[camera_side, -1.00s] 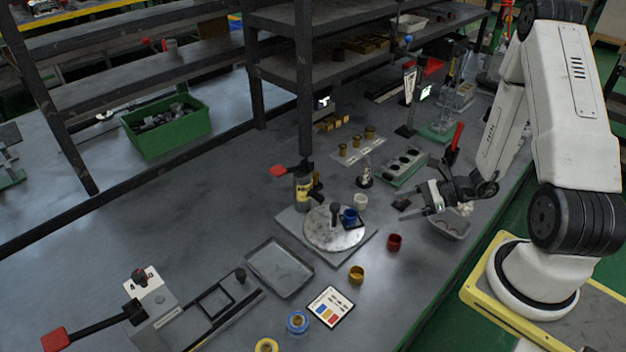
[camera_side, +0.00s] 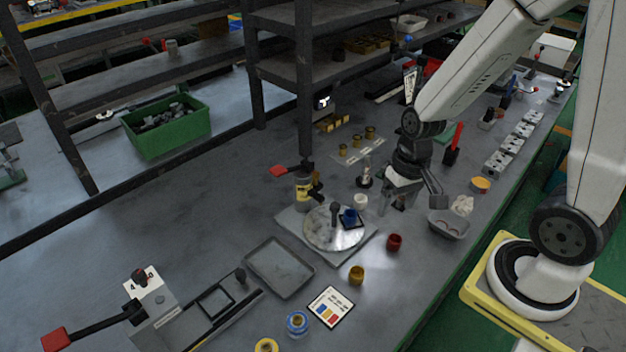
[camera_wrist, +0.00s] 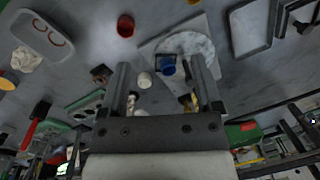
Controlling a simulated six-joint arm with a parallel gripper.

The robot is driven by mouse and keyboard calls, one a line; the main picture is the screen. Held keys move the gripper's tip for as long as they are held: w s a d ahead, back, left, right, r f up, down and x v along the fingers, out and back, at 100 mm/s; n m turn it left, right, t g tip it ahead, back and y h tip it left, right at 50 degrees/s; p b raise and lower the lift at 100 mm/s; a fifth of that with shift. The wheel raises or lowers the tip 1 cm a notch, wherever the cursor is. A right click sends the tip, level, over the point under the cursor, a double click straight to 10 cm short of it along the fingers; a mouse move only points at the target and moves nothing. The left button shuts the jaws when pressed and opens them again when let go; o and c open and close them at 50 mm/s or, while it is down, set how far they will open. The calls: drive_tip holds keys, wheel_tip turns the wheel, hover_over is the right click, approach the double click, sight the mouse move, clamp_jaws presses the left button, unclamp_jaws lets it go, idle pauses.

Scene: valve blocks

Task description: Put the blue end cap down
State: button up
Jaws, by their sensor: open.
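The blue end cap (camera_side: 349,215) sits in a dark square frame on the round metal plate (camera_side: 322,238), beside the plate's post. It also shows in the wrist view (camera_wrist: 168,65), between and beyond my fingers, nearer the right one. My gripper (camera_side: 415,200) is to the right of the plate in the side view, apart from the cap. In the wrist view my gripper (camera_wrist: 160,75) has its two fingers spread wide with nothing held between them.
A white cap (camera_side: 361,201), a red cap (camera_side: 394,242) and a yellow cap (camera_side: 357,274) stand around the plate. A grey tray (camera_side: 280,268) lies left of it. A grey dish (camera_side: 448,226) is to the right.

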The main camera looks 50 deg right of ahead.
drive_tip(key=r+n, duration=0.1)
drive_tip(key=w+a+r+n+t+h, duration=0.1)
drive_tip(key=w+a+r+n+t, duration=0.1)
drive_tip(key=n, duration=0.1)
drive_tip(key=shift+w+r, duration=0.15)
drive_tip(key=shift+w, duration=0.05)
idle(0.5)
